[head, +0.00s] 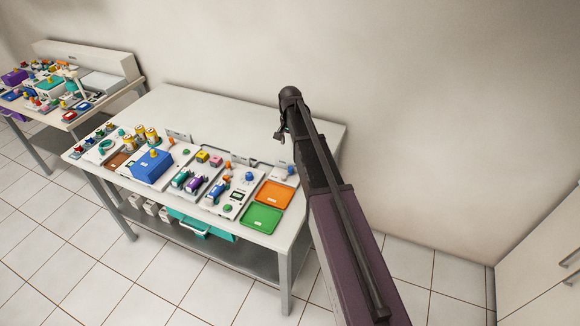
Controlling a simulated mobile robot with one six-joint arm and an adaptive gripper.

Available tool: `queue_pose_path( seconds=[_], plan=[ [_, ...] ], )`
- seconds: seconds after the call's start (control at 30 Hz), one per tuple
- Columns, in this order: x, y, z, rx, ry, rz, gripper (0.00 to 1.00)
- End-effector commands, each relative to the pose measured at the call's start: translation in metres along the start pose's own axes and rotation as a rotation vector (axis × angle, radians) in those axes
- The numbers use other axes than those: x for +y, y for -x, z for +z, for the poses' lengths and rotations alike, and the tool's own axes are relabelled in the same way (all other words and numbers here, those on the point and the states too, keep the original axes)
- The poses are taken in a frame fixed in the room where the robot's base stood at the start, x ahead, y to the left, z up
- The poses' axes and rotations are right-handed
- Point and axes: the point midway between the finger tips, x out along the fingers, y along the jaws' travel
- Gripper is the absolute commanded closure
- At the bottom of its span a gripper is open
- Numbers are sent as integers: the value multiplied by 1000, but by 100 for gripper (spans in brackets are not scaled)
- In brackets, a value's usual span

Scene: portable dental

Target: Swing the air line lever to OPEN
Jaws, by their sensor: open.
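My arm reaches up from the lower right in the head view, and my gripper (281,135) hangs over the right rear of the white table (215,112). The gripper is small and dark here; it is open, with nothing seen between its fingers. It appears apart from the things on the table. I cannot pick out the air line lever for certain. A small white unit with a blue part (291,170) stands at the table's right rear, near my arm. The OPEN marking cannot be read at this size.
An orange tray (274,195) and a green tray (262,218) lie at the table's right end. A blue box (151,167) and several small coloured devices fill the front. The rear tabletop is mostly bare. Another loaded table (118,88) stands at left; a white cabinet (545,262) at right.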

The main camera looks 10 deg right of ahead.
Motion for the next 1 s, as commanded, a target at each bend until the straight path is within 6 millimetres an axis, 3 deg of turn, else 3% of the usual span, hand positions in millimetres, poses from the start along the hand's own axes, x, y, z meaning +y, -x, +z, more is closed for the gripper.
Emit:
queue_pose_path(
  seconds=[0.57,1.0],
  plan=[
    [1,-3,0,0,-37,0,37],
    [1,-29,0,0,-37,0,37]
  ],
)
